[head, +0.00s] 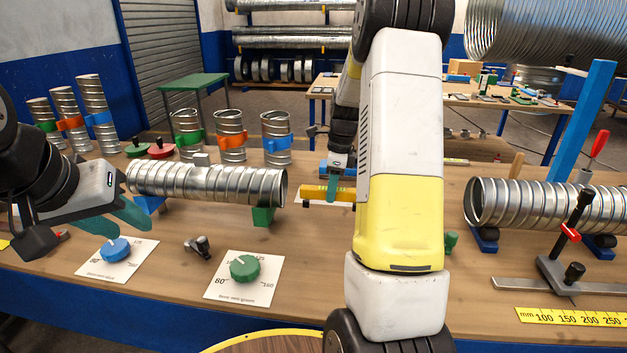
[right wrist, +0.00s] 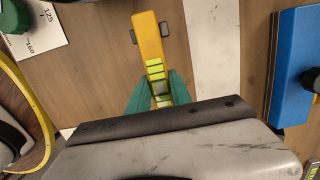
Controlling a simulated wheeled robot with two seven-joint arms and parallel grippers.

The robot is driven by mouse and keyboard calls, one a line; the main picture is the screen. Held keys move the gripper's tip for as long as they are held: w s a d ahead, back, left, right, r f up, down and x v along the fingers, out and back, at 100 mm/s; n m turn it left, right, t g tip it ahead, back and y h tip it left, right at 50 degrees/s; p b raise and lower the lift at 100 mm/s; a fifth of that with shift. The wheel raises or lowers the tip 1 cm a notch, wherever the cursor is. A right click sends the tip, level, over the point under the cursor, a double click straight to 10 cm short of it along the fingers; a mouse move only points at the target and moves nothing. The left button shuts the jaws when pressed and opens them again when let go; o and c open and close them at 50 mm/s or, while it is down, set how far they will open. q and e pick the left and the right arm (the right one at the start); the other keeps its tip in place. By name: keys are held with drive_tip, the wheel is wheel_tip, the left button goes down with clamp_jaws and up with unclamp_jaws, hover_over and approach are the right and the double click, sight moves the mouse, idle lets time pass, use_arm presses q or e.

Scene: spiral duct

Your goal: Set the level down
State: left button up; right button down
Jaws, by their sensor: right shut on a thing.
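The level (head: 312,193) is a yellow bar with bright yellow-green vial windows. In the head view it lies crosswise in the middle of the bench, right of the near duct. My right gripper (head: 333,189) is shut on it from above. In the right wrist view the level (right wrist: 148,42) runs between the teal fingers of the right gripper (right wrist: 160,100), its far end sticking out. I cannot tell whether it touches the surface below. My right arm hides part of the bench beside it. My left gripper (head: 138,228) is at the left, its teal fingers apart and empty.
A spiral duct (head: 210,184) rests on blue and green supports; another duct (head: 545,203) lies at right beside a clamp (head: 560,275). A green dial (head: 244,267) and a blue dial (head: 115,249) are in front. A white strip (right wrist: 213,50) lies beside the level.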

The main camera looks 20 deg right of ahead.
drive_tip(key=w+d, duration=0.1)
drive_tip(key=w, duration=0.2)
drive_tip(key=w+d, duration=0.2)
drive_tip(key=w, duration=0.2)
drive_tip(key=w+d+f, duration=0.1)
drive_tip(key=w, duration=0.2)
drive_tip(key=shift+w+d, duration=0.3)
drive_tip(key=shift+w, duration=0.05)
drive_tip(key=shift+f, duration=1.8)
drive_tip(key=shift+f, duration=0.15)
drive_tip(key=c, duration=1.2)
unclamp_jaws()
drive_tip(key=shift+o, duration=0.2)
